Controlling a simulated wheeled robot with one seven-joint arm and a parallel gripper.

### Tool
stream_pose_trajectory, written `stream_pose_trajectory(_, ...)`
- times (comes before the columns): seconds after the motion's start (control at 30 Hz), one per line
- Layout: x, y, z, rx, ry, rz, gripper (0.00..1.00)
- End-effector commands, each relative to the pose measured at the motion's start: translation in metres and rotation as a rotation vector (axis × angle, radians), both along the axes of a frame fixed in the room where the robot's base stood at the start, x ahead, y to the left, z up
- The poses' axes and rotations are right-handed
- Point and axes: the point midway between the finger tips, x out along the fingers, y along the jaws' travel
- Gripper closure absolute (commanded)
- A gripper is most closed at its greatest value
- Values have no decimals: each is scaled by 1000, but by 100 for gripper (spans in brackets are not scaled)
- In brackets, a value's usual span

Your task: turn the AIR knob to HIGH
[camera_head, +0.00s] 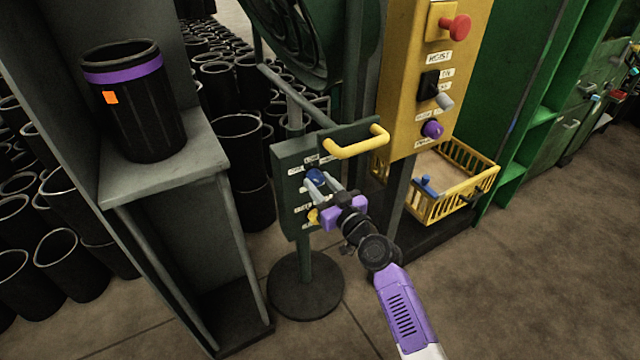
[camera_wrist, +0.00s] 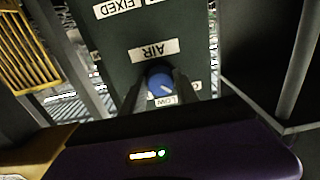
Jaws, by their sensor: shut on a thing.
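The AIR knob is a blue round knob (camera_wrist: 160,82) with a pale pointer mark, on a dark green panel (camera_head: 288,168). It also shows in the head view (camera_head: 315,176). In the wrist view, which is upside down, the AIR label (camera_wrist: 153,50) is above it and a LOW label (camera_wrist: 166,100) below it. The pale mark points toward the lower right, near LOW. A HIGH label cannot be read. My gripper (camera_wrist: 158,88) is shut on the blue knob, one finger on each side. In the head view my gripper (camera_head: 318,184) reaches the panel from the lower right.
A yellow knob (camera_head: 313,215) sits lower on the panel. A yellow handle (camera_head: 358,143) juts out above my gripper. A yellow control box (camera_head: 425,80) and a yellow basket (camera_head: 450,205) stand to the right. A black sleeve (camera_head: 140,115) stands on a ledge at left.

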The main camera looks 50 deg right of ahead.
Motion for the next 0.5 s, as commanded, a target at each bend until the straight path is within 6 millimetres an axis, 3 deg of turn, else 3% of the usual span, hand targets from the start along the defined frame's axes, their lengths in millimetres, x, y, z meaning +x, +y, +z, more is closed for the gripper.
stream_pose_trajectory(0.27,0,0,0,37,-11,0,100)
stream_pose_trajectory(0.5,0,1,0,170,-49,1,100)
